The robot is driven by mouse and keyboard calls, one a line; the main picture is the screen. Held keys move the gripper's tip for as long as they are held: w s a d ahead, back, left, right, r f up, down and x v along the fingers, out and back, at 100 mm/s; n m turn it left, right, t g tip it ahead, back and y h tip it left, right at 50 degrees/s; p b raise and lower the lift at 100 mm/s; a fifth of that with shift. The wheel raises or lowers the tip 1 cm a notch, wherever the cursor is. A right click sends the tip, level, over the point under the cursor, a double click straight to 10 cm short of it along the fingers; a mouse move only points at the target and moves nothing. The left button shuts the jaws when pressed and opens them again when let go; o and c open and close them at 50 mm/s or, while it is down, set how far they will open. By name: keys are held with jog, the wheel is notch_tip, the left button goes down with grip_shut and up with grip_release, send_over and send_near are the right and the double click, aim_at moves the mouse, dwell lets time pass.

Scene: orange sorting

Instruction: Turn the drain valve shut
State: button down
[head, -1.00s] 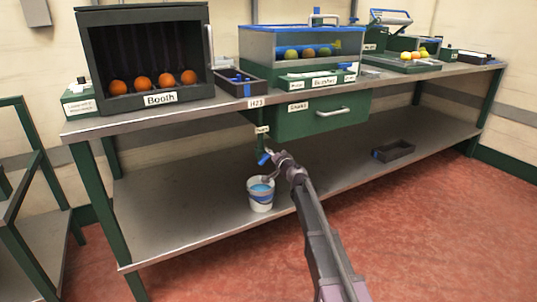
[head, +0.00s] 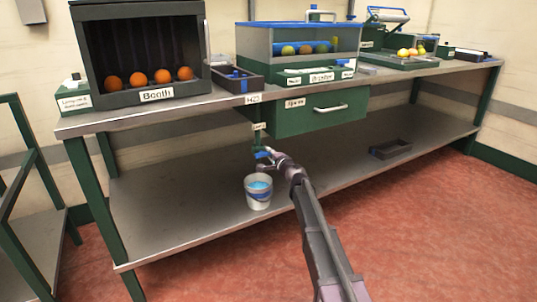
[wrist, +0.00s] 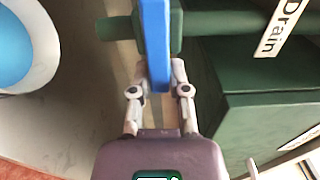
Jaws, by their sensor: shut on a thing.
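The drain valve has a blue lever handle, small in the head view (head: 263,154) and large in the wrist view (wrist: 155,38). In the head view the lever lies nearly level below the bench top. The valve's green body and pipe (wrist: 115,28) show behind the lever in the wrist view. My gripper (wrist: 159,78) is shut on the lever's near end, one finger on each side. In the head view my gripper (head: 271,159) reaches the lever from the lower right. A "Drain" label (wrist: 283,25) is right of the valve.
A bucket with blue contents (head: 258,197) stands on the lower shelf (head: 190,215) below the valve; its rim (wrist: 50,60) shows in the wrist view. A green drawer (head: 290,122) is close at the right. A dark tray (head: 391,149) lies farther right on the shelf.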

jog(key=shift+s+a, duration=0.1)
jog(key=shift+a, duration=0.1)
jog(key=c, duration=0.6)
grip_release()
jog(key=shift+c, duration=0.2)
jog(key=shift+o, duration=0.2)
jog(key=shift+d, duration=0.1)
jog(key=v, duration=1.2)
